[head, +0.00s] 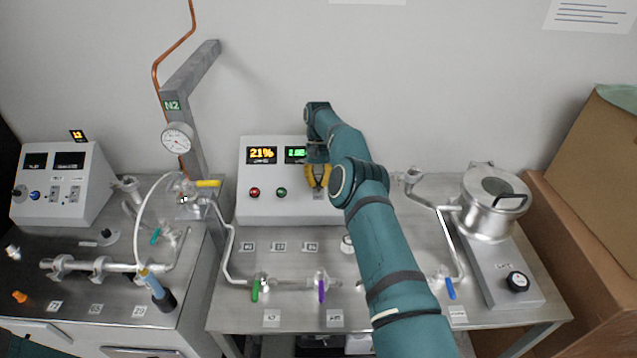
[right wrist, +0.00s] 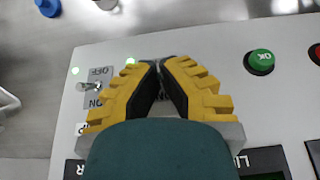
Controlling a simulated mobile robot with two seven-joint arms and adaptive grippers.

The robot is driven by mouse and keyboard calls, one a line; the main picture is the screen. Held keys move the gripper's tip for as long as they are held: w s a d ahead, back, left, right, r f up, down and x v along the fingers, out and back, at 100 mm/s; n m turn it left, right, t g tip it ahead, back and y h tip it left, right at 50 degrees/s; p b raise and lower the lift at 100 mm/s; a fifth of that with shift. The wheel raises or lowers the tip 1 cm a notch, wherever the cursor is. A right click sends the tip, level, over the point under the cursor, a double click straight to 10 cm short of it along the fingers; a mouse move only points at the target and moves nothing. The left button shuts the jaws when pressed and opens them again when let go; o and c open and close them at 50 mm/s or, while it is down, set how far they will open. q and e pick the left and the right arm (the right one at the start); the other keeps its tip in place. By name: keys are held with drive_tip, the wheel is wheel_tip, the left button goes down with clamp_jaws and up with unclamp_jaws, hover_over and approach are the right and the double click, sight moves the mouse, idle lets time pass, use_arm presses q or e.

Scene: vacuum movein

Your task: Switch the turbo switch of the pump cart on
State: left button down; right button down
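A white control box (head: 252,203) stands at the back of the middle metal bench, with lit displays and red and green buttons. My right gripper (head: 318,186) is in front of its panel, to the right of the green button. In the right wrist view its yellow fingers (right wrist: 159,66) converge with tips together, close to the panel. A toggle switch (right wrist: 88,87) with OFF and ON marks lies beside the fingers; its lever position is unclear. A plate behind the fingers is mostly hidden. I cannot read which switch is turbo. My left gripper is out of view.
Another white box (head: 62,180) with displays and toggle switches stands on the left bench. Metal pipes with coloured valve handles run along the middle bench. A steel chamber (head: 493,205) stands at right, beside a cardboard box (head: 580,240). A grey post (head: 187,110) with a gauge rises at left.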

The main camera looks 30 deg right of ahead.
idle(0.3)
drive_tip(key=c, duration=1.1)
unclamp_jaws()
drive_tip(key=shift+f, duration=0.1)
drive_tip(key=shift+s+t, duration=0.1)
drive_tip(key=shift+t, duration=0.2)
drive_tip(key=shift+s+a+t+h, duration=0.1)
drive_tip(key=shift+t+h, duration=0.2)
drive_tip(key=shift+h, duration=0.1)
